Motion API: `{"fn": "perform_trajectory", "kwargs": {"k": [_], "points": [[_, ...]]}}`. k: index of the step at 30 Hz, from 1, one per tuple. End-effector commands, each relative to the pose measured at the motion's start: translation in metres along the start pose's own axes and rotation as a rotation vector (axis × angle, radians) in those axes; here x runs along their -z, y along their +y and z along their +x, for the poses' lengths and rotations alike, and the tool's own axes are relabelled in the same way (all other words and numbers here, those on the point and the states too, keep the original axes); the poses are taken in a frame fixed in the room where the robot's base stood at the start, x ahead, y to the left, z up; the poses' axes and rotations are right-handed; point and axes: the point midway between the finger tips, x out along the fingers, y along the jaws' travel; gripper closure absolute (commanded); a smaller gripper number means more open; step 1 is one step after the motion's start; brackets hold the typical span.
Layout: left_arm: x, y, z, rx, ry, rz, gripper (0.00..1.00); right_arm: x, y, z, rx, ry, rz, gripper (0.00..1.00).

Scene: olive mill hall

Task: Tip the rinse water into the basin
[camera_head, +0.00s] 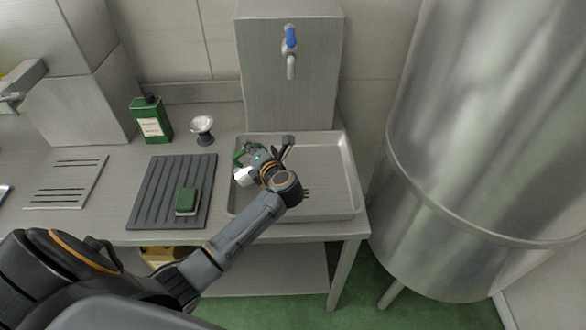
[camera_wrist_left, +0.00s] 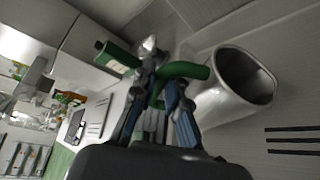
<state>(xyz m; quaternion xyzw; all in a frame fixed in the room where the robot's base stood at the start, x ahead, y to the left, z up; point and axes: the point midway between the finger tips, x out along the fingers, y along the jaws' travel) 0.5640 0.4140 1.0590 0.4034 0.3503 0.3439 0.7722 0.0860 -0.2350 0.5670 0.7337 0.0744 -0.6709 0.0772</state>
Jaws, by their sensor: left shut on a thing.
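My left gripper (camera_head: 248,158) is over the left part of the steel basin (camera_head: 352,172). In the left wrist view, the mug (camera_wrist_left: 228,98) lies to the right of the gripper (camera_wrist_left: 166,88), well tilted. Its open mouth faces the right of that picture, and its inside looks grey and shaded. No water can be made out in the mug or falling from it. My right gripper is not in view.
A blue-handled tap (camera_head: 291,42) is on the steel panel behind the basin. A green bottle (camera_head: 152,120) and a small silver-topped item (camera_head: 202,127) stand to the left. A green sponge (camera_head: 187,201) lies on a dark ribbed mat (camera_head: 152,184). A large steel tank (camera_head: 470,130) stands at right.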

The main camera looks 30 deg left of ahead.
Motion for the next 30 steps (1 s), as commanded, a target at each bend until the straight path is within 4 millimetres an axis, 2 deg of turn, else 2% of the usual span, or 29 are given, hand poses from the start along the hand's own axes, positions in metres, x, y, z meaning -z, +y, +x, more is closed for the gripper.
{"fn": "perform_trajectory", "kwargs": {"k": [1,8,14,16,18,24,30], "points": [[0.002,0.008,-0.001,0.020,-0.003,-0.054,1.00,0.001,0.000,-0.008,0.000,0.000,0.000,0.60],[0.020,0.018,0.005,0.125,-0.028,-0.313,1.00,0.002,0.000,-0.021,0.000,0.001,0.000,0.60],[0.043,0.030,0.014,0.210,-0.051,-0.518,1.00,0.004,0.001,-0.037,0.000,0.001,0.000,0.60],[0.045,0.042,0.014,0.235,-0.059,-0.585,1.00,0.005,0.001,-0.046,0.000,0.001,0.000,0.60],[0.050,0.046,0.016,0.260,-0.068,-0.648,1.00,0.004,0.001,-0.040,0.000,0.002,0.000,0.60],[0.072,0.035,0.026,0.321,-0.081,-0.790,1.00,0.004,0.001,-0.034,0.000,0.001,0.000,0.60],[0.082,0.037,0.030,0.376,-0.095,-0.922,1.00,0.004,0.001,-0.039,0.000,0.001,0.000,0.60]]}}
